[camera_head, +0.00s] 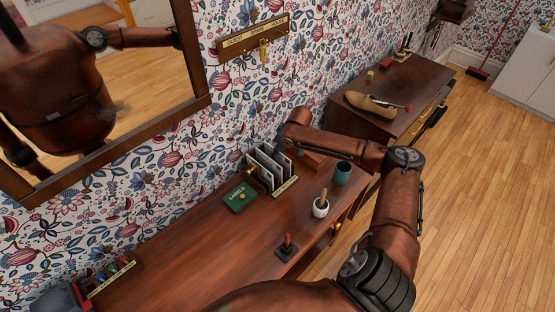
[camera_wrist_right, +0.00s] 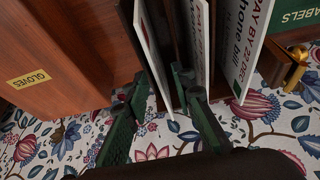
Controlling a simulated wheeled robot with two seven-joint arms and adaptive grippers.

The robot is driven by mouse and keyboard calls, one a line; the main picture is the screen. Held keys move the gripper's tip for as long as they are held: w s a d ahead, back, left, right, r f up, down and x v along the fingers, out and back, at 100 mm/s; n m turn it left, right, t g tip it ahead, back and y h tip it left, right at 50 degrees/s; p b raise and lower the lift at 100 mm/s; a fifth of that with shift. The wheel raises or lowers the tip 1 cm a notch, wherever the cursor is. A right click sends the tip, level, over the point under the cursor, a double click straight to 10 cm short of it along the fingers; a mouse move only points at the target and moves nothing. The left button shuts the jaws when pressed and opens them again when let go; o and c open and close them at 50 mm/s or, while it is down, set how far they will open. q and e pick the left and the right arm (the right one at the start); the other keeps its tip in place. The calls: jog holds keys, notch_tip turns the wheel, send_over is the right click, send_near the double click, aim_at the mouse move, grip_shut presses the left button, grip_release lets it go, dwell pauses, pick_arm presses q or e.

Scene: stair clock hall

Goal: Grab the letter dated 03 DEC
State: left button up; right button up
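The letter rack (camera_head: 262,180) stands on the wooden console against the wall and holds several upright white letters (camera_head: 268,165). In the right wrist view, the right-hand letter (camera_wrist_right: 255,45) reads "PAY BY 23 DEC" and "phone bill". A middle letter (camera_wrist_right: 197,40) and a left letter (camera_wrist_right: 152,50) stand beside it; no 03 DEC date is readable. My right gripper (camera_wrist_right: 160,78) is open, its dark green fingers apart on either side of the left letter's end. In the head view, my right wrist is at the rack's wall side and its fingers are hidden. My left gripper is out of view.
A green LABELS box (camera_head: 241,198), teal cup (camera_head: 342,173), small white pot (camera_head: 320,207) and red-handled stamp (camera_head: 287,247) stand around the rack. A brown GLOVES box (camera_wrist_right: 65,60) is close beside my right gripper. The console's front middle is clear.

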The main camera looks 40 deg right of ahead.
jog(key=shift+f+p, duration=0.2)
jog(key=shift+p, duration=0.1)
dwell(0.4)
jog(key=shift+c, duration=0.6)
grip_shut()
